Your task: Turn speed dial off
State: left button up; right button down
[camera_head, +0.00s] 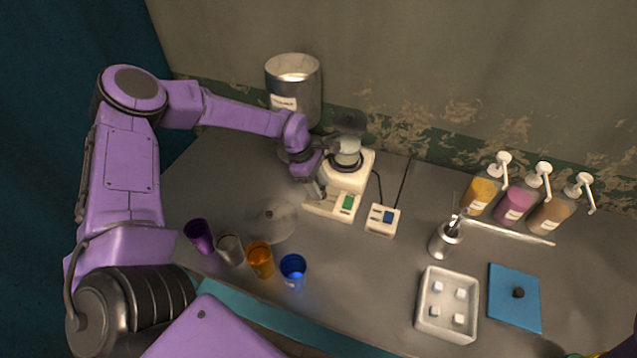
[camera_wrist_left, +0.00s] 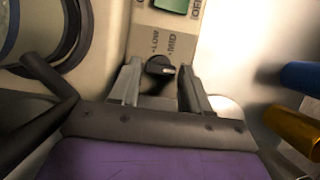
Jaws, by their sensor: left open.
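The speed dial (camera_wrist_left: 160,67) is a small black knob with a light pointer mark on the cream front panel of the white machine, with LOW and MID printed beside it. The machine (camera_head: 343,180) stands on the table below my left arm and has a green display or switch (camera_head: 348,202). My left gripper (camera_head: 317,190) is at the left side of the machine's front panel. In the left wrist view my left gripper (camera_wrist_left: 160,88) is open, with one finger on each side of the dial. I cannot tell whether the fingers touch it. My right gripper is not in view.
Purple, grey, orange (camera_head: 260,259) and blue (camera_head: 293,268) cups stand along the front edge. A small control box (camera_head: 382,219) is right of the machine. A metal canister (camera_head: 294,86) stands behind. Pump bottles (camera_head: 516,203), a white tray (camera_head: 424,325) and a blue lid (camera_head: 514,312) are at right.

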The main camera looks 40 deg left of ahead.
pick_arm(q)
jog(key=c, duration=0.8)
jog(key=shift+o, duration=0.2)
